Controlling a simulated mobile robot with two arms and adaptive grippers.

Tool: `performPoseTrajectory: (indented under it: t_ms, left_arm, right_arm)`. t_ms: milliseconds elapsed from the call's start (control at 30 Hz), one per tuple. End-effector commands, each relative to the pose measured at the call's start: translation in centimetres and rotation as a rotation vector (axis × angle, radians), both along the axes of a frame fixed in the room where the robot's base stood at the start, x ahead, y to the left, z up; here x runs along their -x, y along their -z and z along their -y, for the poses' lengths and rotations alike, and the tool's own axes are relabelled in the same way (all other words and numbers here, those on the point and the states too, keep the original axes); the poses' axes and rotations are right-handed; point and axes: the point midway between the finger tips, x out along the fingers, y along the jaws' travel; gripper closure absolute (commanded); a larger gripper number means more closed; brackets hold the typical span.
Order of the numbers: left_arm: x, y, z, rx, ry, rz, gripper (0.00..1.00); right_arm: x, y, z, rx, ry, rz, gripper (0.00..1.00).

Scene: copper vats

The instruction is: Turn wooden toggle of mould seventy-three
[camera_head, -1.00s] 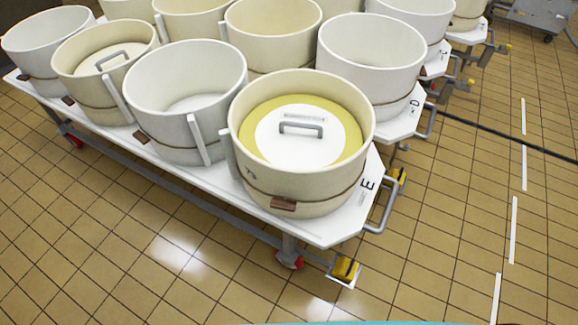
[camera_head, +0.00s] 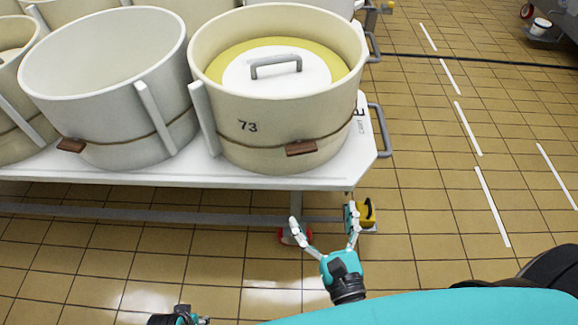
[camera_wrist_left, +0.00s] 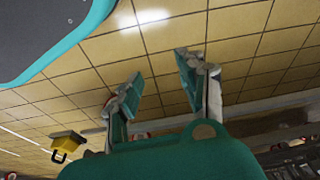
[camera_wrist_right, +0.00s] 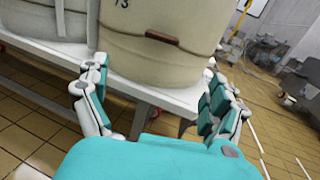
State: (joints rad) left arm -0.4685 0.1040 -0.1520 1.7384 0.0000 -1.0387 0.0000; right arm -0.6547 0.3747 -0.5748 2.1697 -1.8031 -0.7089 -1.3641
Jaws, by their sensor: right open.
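Mould seventy-three (camera_head: 225,132) is a cream tub marked 73 at the cart's near right corner. A white lid with a handle on a yellow layer (camera_head: 262,72) sits inside. Its brown wooden toggle (camera_head: 301,148) is on a cord around the front wall; it also shows in the right wrist view (camera_wrist_right: 162,38). My right gripper (camera_head: 323,222) is open and empty, below and in front of the toggle, apart from it. My left gripper (camera_wrist_left: 158,84) is open and empty, over the floor; in the head view only part of it shows at the bottom edge.
The white cart top (camera_head: 200,176) carries several tubs; a pale empty tub (camera_head: 105,100) stands left of mould seventy-three. A grey cart handle (camera_head: 381,130) sticks out at the right. The tiled floor at right is mostly clear.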

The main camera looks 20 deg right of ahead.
Motion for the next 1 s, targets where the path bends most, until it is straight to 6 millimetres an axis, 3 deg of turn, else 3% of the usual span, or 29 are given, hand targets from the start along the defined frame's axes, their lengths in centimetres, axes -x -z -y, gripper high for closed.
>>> performPoseTrajectory:
  t_ms: [167,700,1000]
  left_arm:
    - [0.2,0.4,0.0,0.000,0.000,-0.003,0.60]
    - [2.5,4.7,-0.3,-0.003,0.006,-0.030,0.60]
    - [3.1,5.6,-0.4,-0.004,0.007,-0.034,0.60]
  right_arm:
    - [-1.5,-0.7,0.0,0.013,0.002,0.017,0.05]
    - [-13.0,-0.7,0.2,0.010,0.001,0.015,0.05]
    - [-16.8,-0.5,0.3,0.009,0.000,0.012,0.05]
